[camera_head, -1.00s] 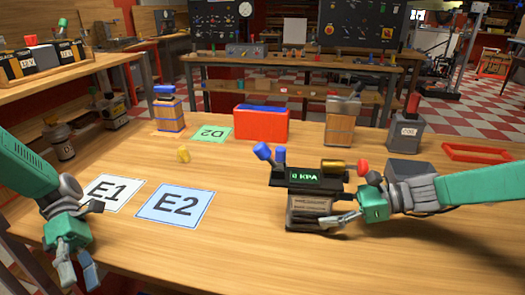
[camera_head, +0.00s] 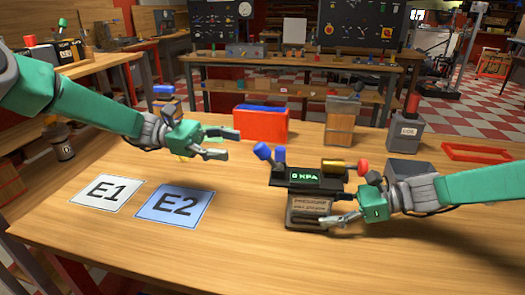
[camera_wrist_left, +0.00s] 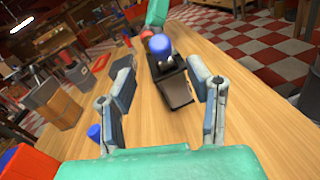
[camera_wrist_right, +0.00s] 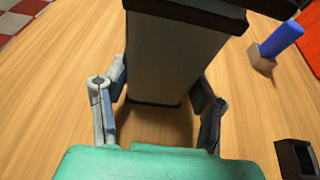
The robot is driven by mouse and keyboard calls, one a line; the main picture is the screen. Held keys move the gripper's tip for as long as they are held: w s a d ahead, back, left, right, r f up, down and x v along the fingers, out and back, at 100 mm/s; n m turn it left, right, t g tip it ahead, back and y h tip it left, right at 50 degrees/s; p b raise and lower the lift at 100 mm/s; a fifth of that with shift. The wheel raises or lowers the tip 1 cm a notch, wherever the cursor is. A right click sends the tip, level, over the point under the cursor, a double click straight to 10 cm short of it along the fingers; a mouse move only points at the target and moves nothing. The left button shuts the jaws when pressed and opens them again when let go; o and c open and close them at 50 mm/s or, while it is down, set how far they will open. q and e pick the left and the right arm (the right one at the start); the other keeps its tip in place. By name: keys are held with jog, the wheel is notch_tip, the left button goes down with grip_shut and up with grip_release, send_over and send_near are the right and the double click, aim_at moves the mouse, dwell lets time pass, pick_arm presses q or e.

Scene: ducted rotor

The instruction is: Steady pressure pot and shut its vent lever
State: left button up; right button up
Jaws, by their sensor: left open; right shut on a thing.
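The pressure pot (camera_head: 309,203) stands upright on the bench, with a dark top plate and a green-lit display (camera_head: 305,177) reading 0 KPA. A blue-knobbed lever (camera_head: 262,151) tilts out at its left end; the knob also shows in the left wrist view (camera_wrist_left: 160,44). My right gripper (camera_wrist_right: 160,88) is shut on the pot's body from the right; one finger shows in front of it in the head view. My left gripper (camera_head: 234,144) is open and empty, just left of the lever knob and apart from it. In the left wrist view its fingers (camera_wrist_left: 158,75) point toward the pot.
A red bin (camera_head: 262,127), a wooden-sided container (camera_head: 340,128) and a grey box with a red top (camera_head: 404,132) stand behind. Cards E1 (camera_head: 108,193) and E2 (camera_head: 174,204) lie flat at left. A red frame (camera_head: 478,152) lies at right. The front bench is clear.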

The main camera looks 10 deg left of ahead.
aim_at(262, 151)
pick_arm(q)
jog(key=d, duration=0.5)
jog(key=s+d, duration=0.1)
jog(key=d, duration=0.2)
jog(key=shift+d, duration=0.1)
grip_shut()
